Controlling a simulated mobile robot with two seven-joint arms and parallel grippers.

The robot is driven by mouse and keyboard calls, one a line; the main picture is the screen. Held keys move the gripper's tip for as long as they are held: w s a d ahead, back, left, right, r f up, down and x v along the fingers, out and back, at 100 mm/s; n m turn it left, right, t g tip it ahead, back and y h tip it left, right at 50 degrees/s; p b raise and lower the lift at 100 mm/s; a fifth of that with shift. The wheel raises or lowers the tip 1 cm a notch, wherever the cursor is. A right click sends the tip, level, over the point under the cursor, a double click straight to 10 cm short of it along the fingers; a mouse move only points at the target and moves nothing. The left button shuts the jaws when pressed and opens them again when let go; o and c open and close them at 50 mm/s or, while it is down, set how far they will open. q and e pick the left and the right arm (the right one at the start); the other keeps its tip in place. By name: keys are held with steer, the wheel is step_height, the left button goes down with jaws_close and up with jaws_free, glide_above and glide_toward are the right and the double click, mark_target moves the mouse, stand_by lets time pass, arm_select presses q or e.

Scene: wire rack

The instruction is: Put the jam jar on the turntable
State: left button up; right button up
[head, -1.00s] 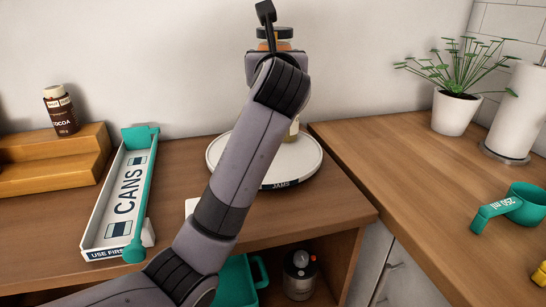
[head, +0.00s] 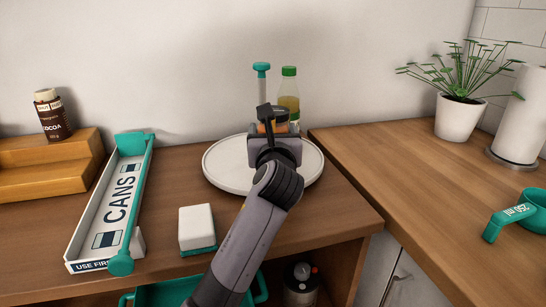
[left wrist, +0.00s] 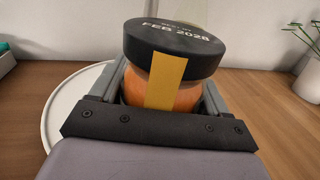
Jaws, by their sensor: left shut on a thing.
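The jam jar (left wrist: 165,75) has a dark lid, orange contents and a yellow strip, and is upright between the fingers in the left wrist view. In the head view only its upper part (head: 272,127) shows above my gripper. My left gripper (head: 275,140) is shut on the jar, over the white round turntable (head: 222,172). The turntable's rim also shows in the left wrist view (left wrist: 58,105). The jar's base is hidden, so I cannot tell whether it touches the turntable. My right gripper is not in view.
A green-capped bottle (head: 289,90) and a teal-topped item (head: 261,78) stand behind the jar. A white-and-teal block (head: 196,226) lies front left of the turntable. The CANS tray (head: 108,210) and wooden steps (head: 50,165) are further left.

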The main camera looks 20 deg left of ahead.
arm_select(q)
step_height(320, 180, down, 4)
steer(key=shift+f+b, duration=0.2)
steer(key=shift+b, duration=0.4)
steer(key=o, duration=1.4)
steer(key=shift+f, duration=0.25)
steer(key=shift+o, duration=0.2)
steer(key=shift+r, duration=0.1)
